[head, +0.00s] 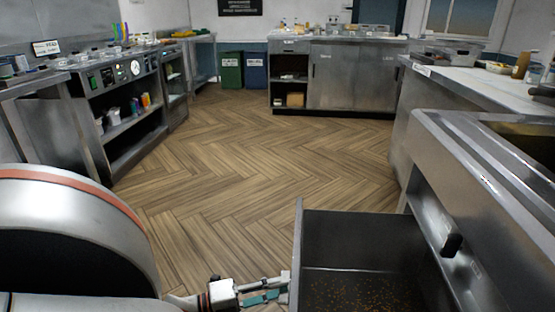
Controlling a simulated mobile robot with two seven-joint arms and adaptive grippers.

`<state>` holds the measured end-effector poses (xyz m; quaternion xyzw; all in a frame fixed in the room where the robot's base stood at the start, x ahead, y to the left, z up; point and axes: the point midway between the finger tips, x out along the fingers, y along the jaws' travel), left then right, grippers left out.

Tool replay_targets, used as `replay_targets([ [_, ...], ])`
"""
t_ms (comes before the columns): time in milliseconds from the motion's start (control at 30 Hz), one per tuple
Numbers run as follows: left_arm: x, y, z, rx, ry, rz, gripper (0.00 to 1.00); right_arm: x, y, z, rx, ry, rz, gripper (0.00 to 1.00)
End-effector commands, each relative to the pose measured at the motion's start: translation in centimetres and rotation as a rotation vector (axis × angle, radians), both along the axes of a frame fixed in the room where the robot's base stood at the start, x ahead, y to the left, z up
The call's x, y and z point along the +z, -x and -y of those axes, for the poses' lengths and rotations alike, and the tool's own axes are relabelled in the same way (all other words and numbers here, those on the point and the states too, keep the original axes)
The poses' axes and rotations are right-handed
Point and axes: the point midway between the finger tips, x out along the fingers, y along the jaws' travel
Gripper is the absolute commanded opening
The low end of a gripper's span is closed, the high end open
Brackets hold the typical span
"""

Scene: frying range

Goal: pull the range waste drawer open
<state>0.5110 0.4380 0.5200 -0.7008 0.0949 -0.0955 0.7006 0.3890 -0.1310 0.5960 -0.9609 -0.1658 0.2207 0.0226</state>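The range waste drawer (360,240) stands pulled out of the range (430,150) at the lower right, with its open top showing. Its dark metal inside holds brown crumbs on the bottom. My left gripper (272,290) is at the outer side of the drawer's front panel (298,250), at the bottom of the head view. Its teal fingers point right and reach up to the panel. The drawer's handle is hidden, and I cannot tell whether the fingers are closed on it. My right gripper is not in view.
A black handle (452,245) sits on the range front beside the drawer. The wooden floor (240,170) left of the drawer is clear. A counter with shelves (130,130) stands at left, a steel cabinet (350,75) at the back, and green (231,70) and blue (255,72) bins beside it.

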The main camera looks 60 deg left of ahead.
Motion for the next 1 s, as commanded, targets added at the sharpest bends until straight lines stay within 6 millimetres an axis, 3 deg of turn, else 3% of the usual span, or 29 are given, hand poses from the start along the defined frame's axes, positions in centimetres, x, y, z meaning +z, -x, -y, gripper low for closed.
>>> replay_targets([
  [600, -0.1, 10.0, -2.8, 0.002, 0.000, -0.004, 0.28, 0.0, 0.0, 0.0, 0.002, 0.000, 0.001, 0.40],
  [1000, 0.0, 11.4, -3.2, 0.001, 0.000, -0.001, 0.28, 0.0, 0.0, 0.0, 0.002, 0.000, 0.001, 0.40],
])
